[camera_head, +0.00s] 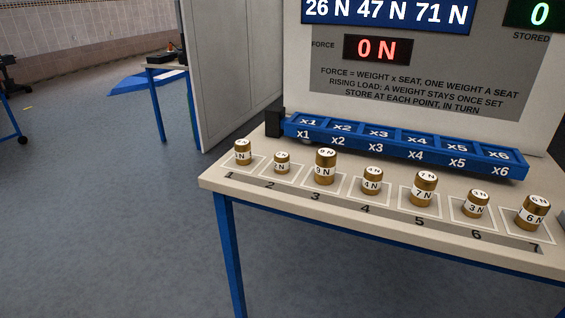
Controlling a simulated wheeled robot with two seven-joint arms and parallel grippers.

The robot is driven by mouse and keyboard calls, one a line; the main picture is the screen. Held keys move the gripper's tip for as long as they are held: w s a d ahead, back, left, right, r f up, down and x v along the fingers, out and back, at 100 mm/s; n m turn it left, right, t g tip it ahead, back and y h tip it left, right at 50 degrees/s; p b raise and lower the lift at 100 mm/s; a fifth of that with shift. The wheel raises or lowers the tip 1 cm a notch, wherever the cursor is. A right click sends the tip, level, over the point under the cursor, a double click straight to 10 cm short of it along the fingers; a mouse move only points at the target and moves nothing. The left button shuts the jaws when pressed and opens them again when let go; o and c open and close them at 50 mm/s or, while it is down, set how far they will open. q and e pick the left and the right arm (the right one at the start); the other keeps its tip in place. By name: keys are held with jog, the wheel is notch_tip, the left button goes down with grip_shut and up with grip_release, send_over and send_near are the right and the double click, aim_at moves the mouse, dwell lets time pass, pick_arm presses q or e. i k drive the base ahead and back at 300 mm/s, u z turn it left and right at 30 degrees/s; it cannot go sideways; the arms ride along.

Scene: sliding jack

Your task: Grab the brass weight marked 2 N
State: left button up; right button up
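The brass weight that appears to be marked 2 N (282,166) is short and stands upright on the outlined square numbered 2 on the table. Its label is small, so the digit is hard to read with certainty. Neither of my grippers shows in the head view.
More brass weights stand in the same row: 9 N (324,168), 4 N (371,183), 7 N (423,190), 3 N (475,205), 6 N (532,214), and one with an unclear label (242,154) on square 1. Behind them is a blue rack (400,150) marked x1 to x6.

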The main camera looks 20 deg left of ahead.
aim_at(281, 160)
jog(key=u, duration=2.5)
jog(key=i, duration=1.75)
jog(key=z, duration=1.35)
